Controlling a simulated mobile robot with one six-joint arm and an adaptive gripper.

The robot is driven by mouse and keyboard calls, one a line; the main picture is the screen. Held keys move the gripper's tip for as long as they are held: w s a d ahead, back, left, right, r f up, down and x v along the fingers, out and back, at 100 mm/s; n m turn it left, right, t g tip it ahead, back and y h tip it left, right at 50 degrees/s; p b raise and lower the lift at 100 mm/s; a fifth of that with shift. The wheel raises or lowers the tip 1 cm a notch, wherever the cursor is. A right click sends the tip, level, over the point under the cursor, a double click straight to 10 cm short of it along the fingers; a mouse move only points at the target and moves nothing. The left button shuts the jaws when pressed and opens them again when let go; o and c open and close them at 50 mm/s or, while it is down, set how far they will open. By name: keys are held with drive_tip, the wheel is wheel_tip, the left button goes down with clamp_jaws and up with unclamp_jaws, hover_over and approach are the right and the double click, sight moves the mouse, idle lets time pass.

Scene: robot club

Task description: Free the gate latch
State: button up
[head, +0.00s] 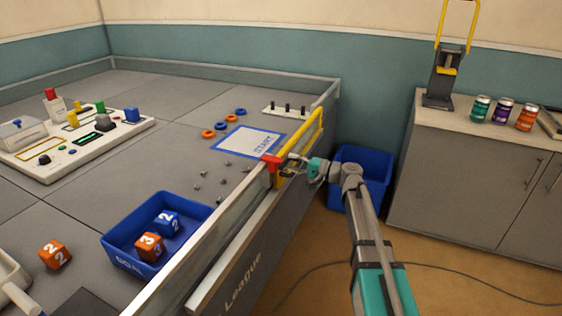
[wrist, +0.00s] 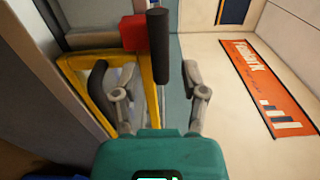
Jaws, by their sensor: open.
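The yellow gate (head: 302,148) stands at the board's side wall, with a red latch block (head: 270,160) at its near end. In the wrist view the red block (wrist: 134,32) sits at the top, above the yellow frame (wrist: 92,72). A black upright bar (wrist: 158,45), perhaps the latch handle, shows beside the red block. My gripper (head: 291,163) is beside the gate on its outer side. In the wrist view my gripper (wrist: 155,80) is open, with the black bar between its fingers in the picture. I cannot tell whether either finger touches it.
The board's side wall (head: 225,222) runs close to my arm. A blue bin (head: 362,170) stands on the floor behind my arm. A cabinet (head: 470,195) with cans is at right. A blue goal tray (head: 120,257) holds cubes. A cable crosses the floor.

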sight(284, 161)
drive_tip(key=shift+x, duration=1.75)
